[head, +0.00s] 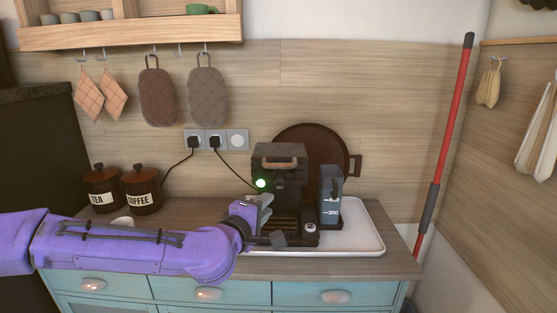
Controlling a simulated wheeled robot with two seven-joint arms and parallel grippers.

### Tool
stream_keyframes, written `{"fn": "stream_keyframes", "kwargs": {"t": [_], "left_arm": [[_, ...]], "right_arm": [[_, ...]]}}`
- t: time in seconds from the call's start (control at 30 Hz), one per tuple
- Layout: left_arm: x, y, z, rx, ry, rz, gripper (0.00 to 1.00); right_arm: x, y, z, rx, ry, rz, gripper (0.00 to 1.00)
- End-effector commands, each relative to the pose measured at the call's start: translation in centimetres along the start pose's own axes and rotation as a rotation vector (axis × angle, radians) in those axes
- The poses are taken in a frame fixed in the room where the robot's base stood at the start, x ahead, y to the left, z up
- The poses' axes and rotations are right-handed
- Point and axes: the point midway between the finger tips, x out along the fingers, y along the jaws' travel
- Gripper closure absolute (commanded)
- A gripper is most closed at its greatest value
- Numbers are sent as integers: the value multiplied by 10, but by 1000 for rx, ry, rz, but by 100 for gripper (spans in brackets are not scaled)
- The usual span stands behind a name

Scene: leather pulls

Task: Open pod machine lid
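The dark pod machine (290,190) stands on a white tray on the counter, with its front toward me. Its lid (278,153) at the top carries a light wooden handle (280,163) and looks closed. A green light glows at the left of the machine's head. My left gripper (268,220) is in front of the machine's lower left side, below the handle and apart from it. Its fingers look spread, with nothing visible between them. They cover part of the machine's base. My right gripper is not in view.
A white tray (362,240) holds the machine and its water tank (330,195). A round dark board (318,142) leans behind. Tea (101,190) and coffee (142,190) jars stand at the left. A power cord runs from the wall sockets (215,140) to the machine. A red-handled pole (450,120) stands at the right.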

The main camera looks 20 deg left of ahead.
Motion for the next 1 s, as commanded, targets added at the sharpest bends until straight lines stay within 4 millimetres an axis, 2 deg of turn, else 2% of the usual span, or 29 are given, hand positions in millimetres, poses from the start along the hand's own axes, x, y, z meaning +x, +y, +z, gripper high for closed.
{"fn": "stream_keyframes", "kwargs": {"t": [0.03, 0.1, 0.2, 0.6, 0.77, 1.0], "left_arm": [[-4, 30, -6, -28, 4, 53, 72], [-7, 52, -10, -49, 4, 96, 72], [-2, 63, -12, -56, 4, 114, 72], [80, 71, -11, -54, 2, 109, 72], [95, 71, -11, -55, 1, 110, 72], [97, 70, -11, -55, 2, 111, 72]], "right_arm": [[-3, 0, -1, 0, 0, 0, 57], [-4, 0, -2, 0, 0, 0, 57], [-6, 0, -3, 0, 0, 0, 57], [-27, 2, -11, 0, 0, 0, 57], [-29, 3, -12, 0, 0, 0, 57], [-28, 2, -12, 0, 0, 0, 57]]}}
